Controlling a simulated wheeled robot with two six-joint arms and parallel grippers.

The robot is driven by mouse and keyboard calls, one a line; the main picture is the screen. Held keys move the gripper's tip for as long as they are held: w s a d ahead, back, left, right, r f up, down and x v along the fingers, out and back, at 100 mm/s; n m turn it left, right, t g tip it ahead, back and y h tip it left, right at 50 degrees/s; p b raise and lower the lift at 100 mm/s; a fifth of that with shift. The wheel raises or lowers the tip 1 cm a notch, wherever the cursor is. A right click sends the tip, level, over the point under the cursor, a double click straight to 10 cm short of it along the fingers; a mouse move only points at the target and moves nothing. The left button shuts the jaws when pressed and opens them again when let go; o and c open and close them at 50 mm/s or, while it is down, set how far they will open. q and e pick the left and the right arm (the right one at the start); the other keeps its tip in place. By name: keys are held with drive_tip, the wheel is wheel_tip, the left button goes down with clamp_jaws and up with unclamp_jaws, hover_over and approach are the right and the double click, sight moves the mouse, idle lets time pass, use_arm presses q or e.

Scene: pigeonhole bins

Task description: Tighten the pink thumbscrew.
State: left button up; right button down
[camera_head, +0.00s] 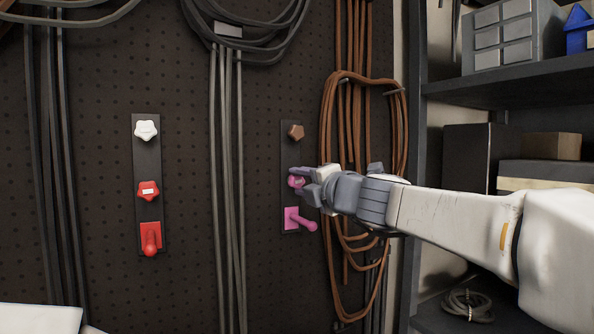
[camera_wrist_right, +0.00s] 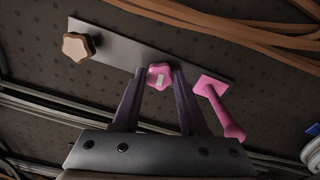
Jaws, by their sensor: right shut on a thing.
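The pink thumbscrew (camera_head: 296,181) is on the right-hand dark panel strip (camera_head: 290,140) on the pegboard. In the right wrist view the pink thumbscrew (camera_wrist_right: 159,77) is a lobed knob with a pale mark on its face. My right gripper (camera_head: 303,182) reaches in from the right and is shut on the thumbscrew, with one finger on each side of it. The right fingers also show in the wrist view (camera_wrist_right: 156,88). My left gripper is not in view.
A pink lever (camera_head: 303,222) sticks out just below the thumbscrew, and a brown knob (camera_head: 296,131) sits above. Brown cables (camera_head: 330,110) hang close on the right. Another strip (camera_head: 147,165) with white and red knobs and a red lever is at left. Shelving (camera_head: 500,88) stands at right.

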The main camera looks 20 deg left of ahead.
sight(299, 181)
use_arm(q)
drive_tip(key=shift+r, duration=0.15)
use_arm(e)
drive_tip(key=c, duration=0.6)
unclamp_jaws()
drive_tip(key=shift+m, duration=0.4)
drive_tip(key=b+v, duration=0.1)
drive_tip(key=v, duration=0.3)
drive_tip(key=shift+s+d, duration=0.2)
drive_tip(key=shift+d, duration=0.1)
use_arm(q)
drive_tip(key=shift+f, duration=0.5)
use_arm(e)
drive_tip(key=shift+s+d, duration=0.45)
drive_tip(key=shift+s, duration=0.05)
